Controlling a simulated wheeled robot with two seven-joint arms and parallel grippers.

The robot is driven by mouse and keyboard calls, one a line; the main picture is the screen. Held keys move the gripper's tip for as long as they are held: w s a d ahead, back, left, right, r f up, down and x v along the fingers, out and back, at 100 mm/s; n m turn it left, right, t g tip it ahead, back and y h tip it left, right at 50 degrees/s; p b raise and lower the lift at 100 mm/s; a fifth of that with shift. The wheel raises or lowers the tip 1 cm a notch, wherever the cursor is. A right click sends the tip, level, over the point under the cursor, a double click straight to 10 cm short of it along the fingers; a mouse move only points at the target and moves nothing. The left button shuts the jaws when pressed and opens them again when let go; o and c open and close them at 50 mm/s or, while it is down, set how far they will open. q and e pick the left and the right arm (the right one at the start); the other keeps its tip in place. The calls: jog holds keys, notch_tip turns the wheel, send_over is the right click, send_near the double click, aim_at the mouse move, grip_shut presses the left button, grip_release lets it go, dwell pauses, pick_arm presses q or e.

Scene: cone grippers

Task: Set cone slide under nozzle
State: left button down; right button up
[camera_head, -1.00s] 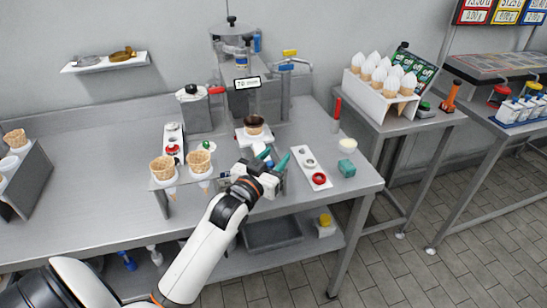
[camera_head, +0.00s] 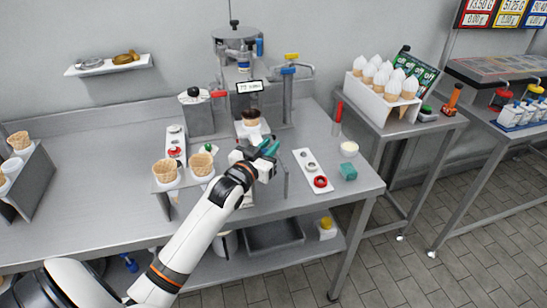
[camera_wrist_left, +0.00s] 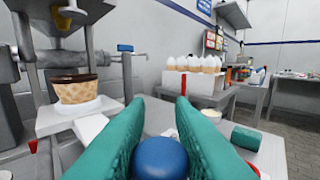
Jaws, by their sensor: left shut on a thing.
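The cone slide (camera_head: 252,130) is a white carriage at the front of the grey machine, with a waffle cone (camera_head: 251,117) with a dark brown rim on it. In the left wrist view the cone (camera_wrist_left: 75,92) stands upright below the metal nozzle (camera_wrist_left: 66,14), with a gap between them. I cannot tell whether they line up exactly. My left gripper (camera_head: 270,147) is in front of the slide. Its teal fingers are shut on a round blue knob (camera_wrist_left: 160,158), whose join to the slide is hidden. My right gripper is not in view.
A stand with two waffle cones (camera_head: 165,171) is left of my left gripper. A white strip with a red ring (camera_head: 320,182), a teal block (camera_head: 347,171) and a white cup (camera_head: 349,149) are to the right. A machine lever with a blue handle (camera_head: 289,71) rises behind.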

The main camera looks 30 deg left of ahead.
pick_arm(q)
jog(key=shift+w+a, duration=0.6)
jog(key=shift+a, duration=0.05)
jog(key=c, duration=1.3)
grip_release()
jog(key=shift+o, duration=0.2)
jog(key=s+d+b, duration=0.1)
jog(key=s, duration=1.1)
jog(key=shift+c, duration=0.2)
